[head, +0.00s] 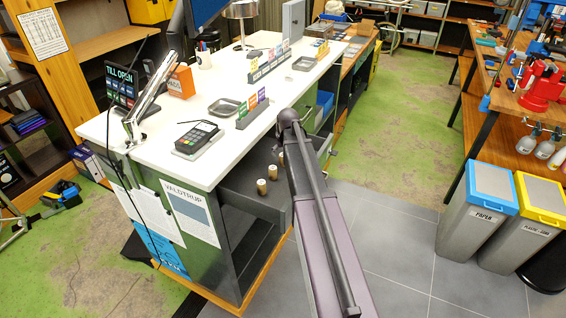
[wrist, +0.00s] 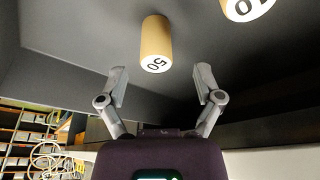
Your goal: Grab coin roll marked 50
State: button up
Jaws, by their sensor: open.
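In the wrist view, a tan coin roll marked 50 (wrist: 156,42) stands on the dark drawer floor, with its white end facing the camera. My gripper (wrist: 161,78) is open, its two fingers spread, with the roll between and beyond the fingertips, not touched. A second tan roll (wrist: 243,8) is cut off at the top right; its mark is only partly visible. In the head view, several tan rolls (head: 262,187) stand in the open grey drawer (head: 240,207). Their marks are too small to read there. My arm hides part of the drawer and my gripper.
The drawer walls (wrist: 60,90) rise close around my gripper. The white counter (head: 160,140) above holds a card terminal (head: 196,137), a small tray (head: 224,106) and coloured cards. Two bins (head: 478,210) stand at the right; the tiled floor between is clear.

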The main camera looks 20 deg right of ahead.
jog(key=shift+b+x, duration=1.9)
jog(key=shift+x, duration=0.35)
jog(key=shift+d, duration=0.2)
jog(key=shift+s, duration=0.1)
grip_shut()
